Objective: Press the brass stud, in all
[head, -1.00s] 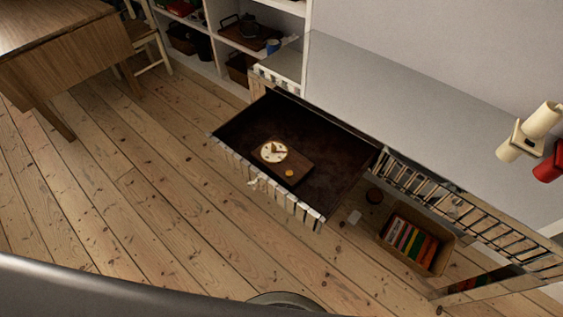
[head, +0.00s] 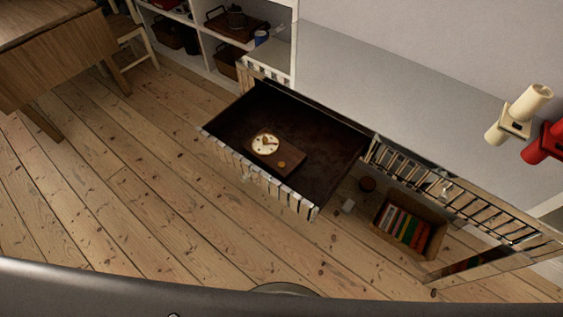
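A small round brass stud (head: 281,164) sits on a flat brown wooden block (head: 292,158), close to the block's right end. A cream round dial (head: 265,144) with a dark pointer is on the same block, left of the stud. The block lies inside an open dark-lined drawer (head: 325,170) with a striped front, pulled out from under a grey counter. Neither of my grippers shows in the head view. Nothing touches the stud or covers it.
The grey counter (head: 390,90) runs along the wall. A cream object (head: 520,112) and a red one (head: 545,143) are at the right. A box of coloured books (head: 408,226) is right of the drawer. A wooden table (head: 50,60) stands at upper left. Floorboards are open in front.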

